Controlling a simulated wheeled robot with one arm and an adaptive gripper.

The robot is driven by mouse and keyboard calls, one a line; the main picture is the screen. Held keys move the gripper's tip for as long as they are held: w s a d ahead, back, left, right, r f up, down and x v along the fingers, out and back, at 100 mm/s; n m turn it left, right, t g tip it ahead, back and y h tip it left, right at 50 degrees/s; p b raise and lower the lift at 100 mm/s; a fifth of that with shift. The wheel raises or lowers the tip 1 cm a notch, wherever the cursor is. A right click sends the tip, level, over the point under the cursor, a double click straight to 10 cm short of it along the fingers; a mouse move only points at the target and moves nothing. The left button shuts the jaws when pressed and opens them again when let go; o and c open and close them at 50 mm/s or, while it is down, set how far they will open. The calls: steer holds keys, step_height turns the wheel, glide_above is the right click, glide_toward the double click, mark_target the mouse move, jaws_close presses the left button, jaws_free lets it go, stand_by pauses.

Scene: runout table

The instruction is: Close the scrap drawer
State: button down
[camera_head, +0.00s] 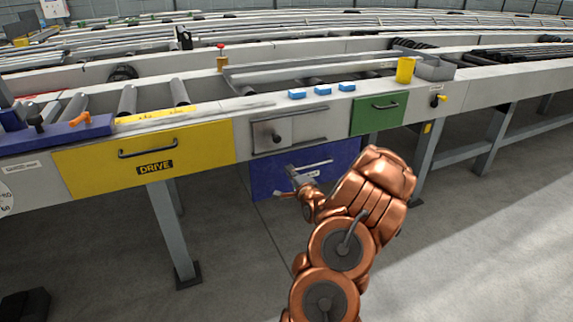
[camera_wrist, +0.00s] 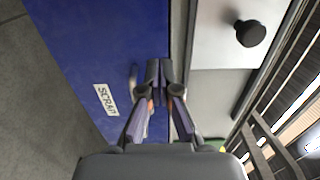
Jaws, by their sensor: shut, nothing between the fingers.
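In the wrist view the shut, empty fingertips (camera_wrist: 159,72) are close to the front's edge beside a dark gap. Whether they touch is unclear. How far the drawer stands out is hard to tell.
A light panel with a dark knob (camera_head: 277,137) is above the blue front. A yellow DRIVE drawer (camera_head: 205,147) is to the left and a green drawer (camera_head: 366,120) to the upper right. Table legs (camera_head: 172,235) stand on open grey floor (camera_head: 465,240).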

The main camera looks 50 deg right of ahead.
steer(key=v, duration=0.6)
steer(key=shift+s+a+p, duration=0.25)
steer(key=shift+p, duration=0.2)
steer(key=w+a+r+n+g+y+p, duration=0.3)
steer(key=a+r+n+p, duration=0.2)
steer(key=a, duration=0.4)
steer(key=w+a+r+n+g+y+p, duration=0.35)
steer(key=a+r+n+p, duration=0.2)
steer(key=a, duration=0.25)
steer(key=s+a+r+n+g+p, duration=0.25)
steer(key=a+r+p, duration=0.2)
steer(key=a, duration=0.25)
steer(key=s+a+r+n+g+y+p, duration=0.1)
steer(key=s+a+r+n+g+p, duration=0.3)
steer(key=s+a+r+p, duration=0.3)
steer(key=s+a+r+n+g+p, duration=0.4)
steer(key=s+a+r+n+p, duration=0.2)
steer(key=s+a+r, duration=1.1)
steer(key=s+p, duration=0.1)
steer(key=s, duration=0.5)
steer(key=shift+g+y, duration=0.35)
steer(key=shift+g, duration=0.05)
steer(key=shift+s, duration=0.1)
